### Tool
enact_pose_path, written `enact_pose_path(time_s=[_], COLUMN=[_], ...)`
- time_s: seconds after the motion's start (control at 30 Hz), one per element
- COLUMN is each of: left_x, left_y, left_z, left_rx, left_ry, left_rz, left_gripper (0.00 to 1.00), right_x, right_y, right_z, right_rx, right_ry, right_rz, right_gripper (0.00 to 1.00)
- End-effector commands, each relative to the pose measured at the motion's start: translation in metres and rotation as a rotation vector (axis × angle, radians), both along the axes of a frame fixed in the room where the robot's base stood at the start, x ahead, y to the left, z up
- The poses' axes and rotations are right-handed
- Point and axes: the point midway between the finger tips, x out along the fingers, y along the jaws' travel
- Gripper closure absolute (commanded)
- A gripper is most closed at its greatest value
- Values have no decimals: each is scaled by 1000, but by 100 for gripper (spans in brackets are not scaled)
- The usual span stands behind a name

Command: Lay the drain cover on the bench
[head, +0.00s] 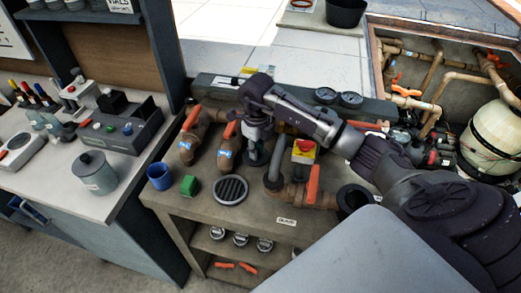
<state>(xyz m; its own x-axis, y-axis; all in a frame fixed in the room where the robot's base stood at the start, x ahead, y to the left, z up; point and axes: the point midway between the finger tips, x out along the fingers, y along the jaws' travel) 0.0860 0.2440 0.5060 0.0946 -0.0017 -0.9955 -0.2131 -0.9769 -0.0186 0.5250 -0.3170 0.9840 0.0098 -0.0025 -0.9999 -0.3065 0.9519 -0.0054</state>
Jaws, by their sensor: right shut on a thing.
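The drain cover (231,190) is a round grey slotted disc near the front of the brown-grey bench (262,208). Its slots face up. My right gripper (252,163) reaches in from the right and points down, shut on the cover at its far right edge. The fingertips are small and dark, so the exact hold is hard to see. I cannot tell whether the cover touches the bench top or is just above it. My left gripper is not in view.
A green block (189,185) and blue cup (160,176) stand left of the cover. Brown pipes with orange handles (187,150) stand behind it; a valve with a red and yellow knob (304,148) is to the right. Gauges (338,97) lie at the back.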

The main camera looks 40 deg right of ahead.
Motion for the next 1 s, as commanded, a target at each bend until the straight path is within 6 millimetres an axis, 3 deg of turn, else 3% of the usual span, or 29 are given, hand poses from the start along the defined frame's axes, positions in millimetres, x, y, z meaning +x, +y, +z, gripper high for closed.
enact_pose_path(time_s=[0.13, 0.33, 0.47, 0.73, 0.77, 0.8, 0.9, 1.0], left_x=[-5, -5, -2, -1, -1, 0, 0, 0], left_y=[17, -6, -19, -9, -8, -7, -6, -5], left_z=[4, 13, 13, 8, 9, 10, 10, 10], left_rx=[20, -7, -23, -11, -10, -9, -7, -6], left_ry=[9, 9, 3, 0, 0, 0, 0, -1], left_rz=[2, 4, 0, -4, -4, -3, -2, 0], left_gripper=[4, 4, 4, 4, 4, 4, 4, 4], right_x=[0, -1, 0, 0, 0, 0, 0, 0], right_y=[0, 0, -1, -1, -1, -1, -1, -1], right_z=[-10, -37, -42, -47, -45, -45, -45, -45], right_rx=[0, 1, -1, -1, -1, -1, -1, -1], right_ry=[1, 3, -3, -1, -1, 0, 0, 0], right_rz=[-2, -2, -2, -1, -1, -2, -1, -2], right_gripper=[100, 100, 100, 100, 74, 68, 54, 54])
